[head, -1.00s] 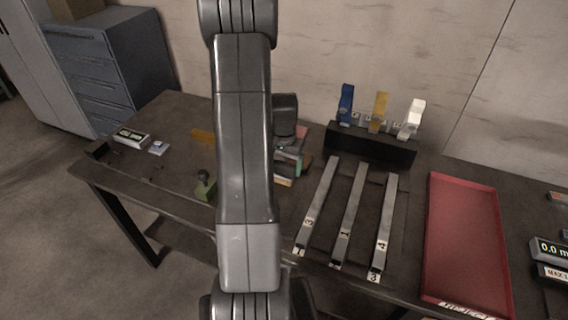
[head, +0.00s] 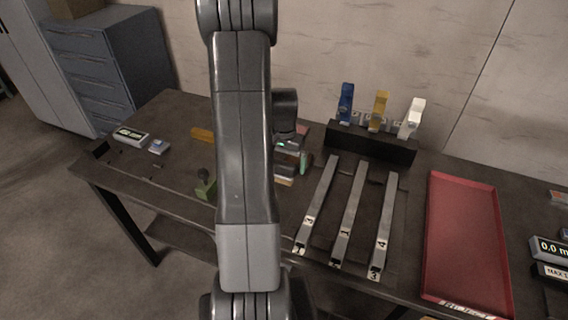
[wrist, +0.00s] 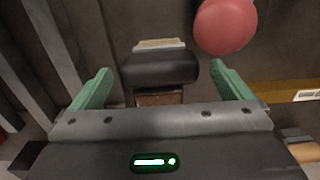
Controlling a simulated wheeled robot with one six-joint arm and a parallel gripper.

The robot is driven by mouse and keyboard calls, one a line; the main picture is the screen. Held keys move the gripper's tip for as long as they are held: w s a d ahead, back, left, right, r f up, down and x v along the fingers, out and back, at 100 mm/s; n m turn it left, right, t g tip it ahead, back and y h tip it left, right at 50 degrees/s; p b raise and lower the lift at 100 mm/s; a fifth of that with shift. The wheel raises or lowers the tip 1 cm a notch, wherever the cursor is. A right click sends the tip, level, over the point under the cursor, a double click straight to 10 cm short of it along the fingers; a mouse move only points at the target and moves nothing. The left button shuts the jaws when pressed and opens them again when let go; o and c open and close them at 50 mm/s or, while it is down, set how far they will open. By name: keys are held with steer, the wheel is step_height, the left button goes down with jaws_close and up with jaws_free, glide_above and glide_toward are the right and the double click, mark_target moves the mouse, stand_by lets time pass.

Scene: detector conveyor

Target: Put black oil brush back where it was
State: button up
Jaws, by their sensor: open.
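What looks like the black oil brush (wrist: 160,68) lies between my finger tips in the wrist view, with a dark rounded body, a pale strip at its far edge and a brown part on the near side. My gripper (wrist: 159,75) is open around it, with a visible gap to each green finger. In the head view my gripper (head: 290,158) is low over the table, right of my arm link. The pale and dark edge of the brush (head: 284,180) shows under it, mostly hidden.
A red round knob (wrist: 225,25) stands close beyond the right finger. Three numbered metal bars (head: 350,215) lie to the right, then a red reject tray (head: 465,240). A black rack (head: 370,142) with blue, yellow and white holders stands behind. A green-based object (head: 205,185) is left.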

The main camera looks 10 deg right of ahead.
step_height(320, 180, up, 11)
steer(key=shift+b, duration=0.4)
